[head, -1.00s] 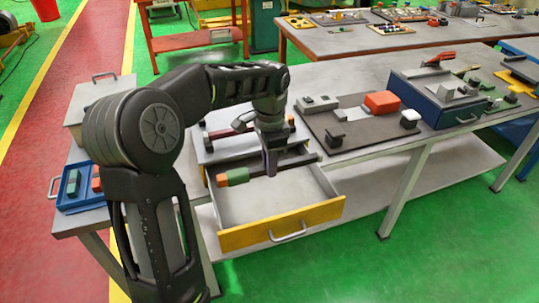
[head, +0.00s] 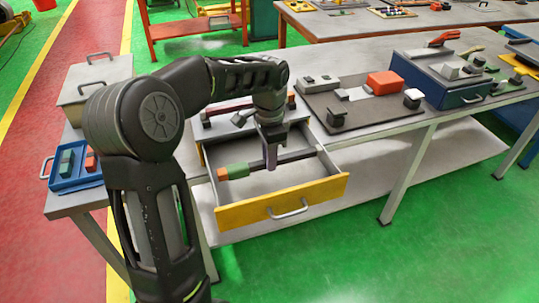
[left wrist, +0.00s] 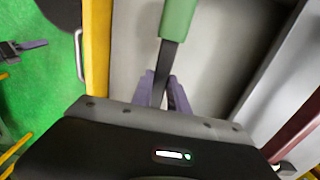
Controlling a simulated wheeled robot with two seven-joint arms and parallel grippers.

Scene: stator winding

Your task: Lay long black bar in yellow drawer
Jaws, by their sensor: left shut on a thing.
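The long black bar (left wrist: 166,62) has a green part (head: 237,170) with an orange end at its left in the head view. My left gripper (head: 271,163) is shut on the bar; its purple fingers (left wrist: 169,92) straddle it in the left wrist view. The bar lies across the opening of the pulled-out yellow drawer (head: 285,204), roughly parallel to its front. I cannot tell whether the bar touches the drawer floor (left wrist: 133,55). What seems to be my right gripper (left wrist: 33,45) shows over the green floor at the left edge of the wrist view, too small to read.
The drawer's interior looks otherwise empty. On the bench are a grey lidded box (head: 95,82), a blue tray (head: 75,183) with small blocks, a dark mat (head: 365,112) with parts and an orange-red block (head: 385,83), and a blue box (head: 440,88).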

